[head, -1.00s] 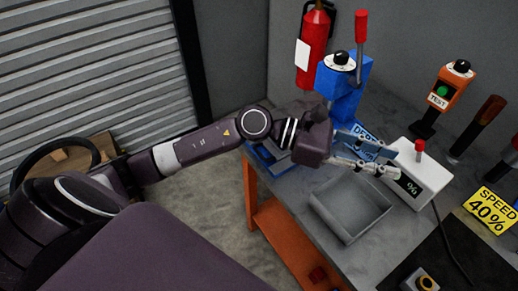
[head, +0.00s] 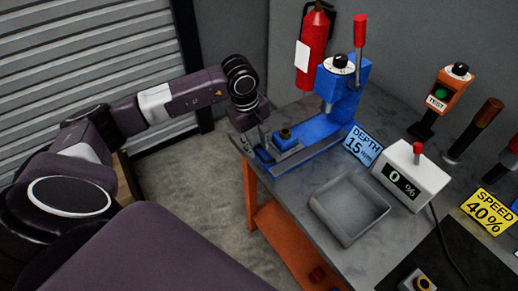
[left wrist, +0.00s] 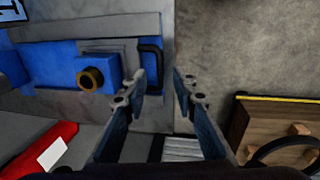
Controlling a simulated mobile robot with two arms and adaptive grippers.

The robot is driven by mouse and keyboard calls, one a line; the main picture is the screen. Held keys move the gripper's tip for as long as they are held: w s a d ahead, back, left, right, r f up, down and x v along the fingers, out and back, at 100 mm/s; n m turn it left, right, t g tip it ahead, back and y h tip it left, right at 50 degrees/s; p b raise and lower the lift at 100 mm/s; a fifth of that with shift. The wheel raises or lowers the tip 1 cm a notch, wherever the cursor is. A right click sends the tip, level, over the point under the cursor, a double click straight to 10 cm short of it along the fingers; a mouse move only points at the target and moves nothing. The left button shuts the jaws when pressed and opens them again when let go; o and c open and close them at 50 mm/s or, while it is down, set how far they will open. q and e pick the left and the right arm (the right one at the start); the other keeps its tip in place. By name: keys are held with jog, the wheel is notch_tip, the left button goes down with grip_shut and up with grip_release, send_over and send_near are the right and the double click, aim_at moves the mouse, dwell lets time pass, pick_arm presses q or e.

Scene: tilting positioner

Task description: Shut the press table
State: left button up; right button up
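The blue press (head: 335,92) stands at the back of the bench, with a red lever on top. Its grey press table (head: 290,152) sits at the near left end of the blue base, away from the column. It carries a blue block with a brass ring (head: 285,133), also seen in the left wrist view (left wrist: 90,78). A black handle (left wrist: 155,55) is at the table's outer edge. My left gripper (head: 260,150) is over that end. In the left wrist view its fingers (left wrist: 160,78) are apart and empty, with the handle ahead, nearer the left finger. My right gripper is not in view.
A grey tray (head: 348,210) lies on the bench in front of the press. A blue depth sign (head: 362,145) and a white display box (head: 412,177) reading 0 % stand right of it. A red extinguisher (head: 314,50) hangs behind.

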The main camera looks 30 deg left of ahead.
aim_at(260, 156)
pick_arm(q)
jog(key=shift+w+d+f+p, duration=0.1)
jog(key=shift+w+f+p, duration=0.1)
jog(key=shift+f, duration=0.65)
jog(key=shift+w+d+f+p, duration=0.1)
jog(key=shift+f+p, duration=0.05)
jog(key=shift+f, duration=0.7)
jog(key=shift+c, duration=0.2)
grip_shut()
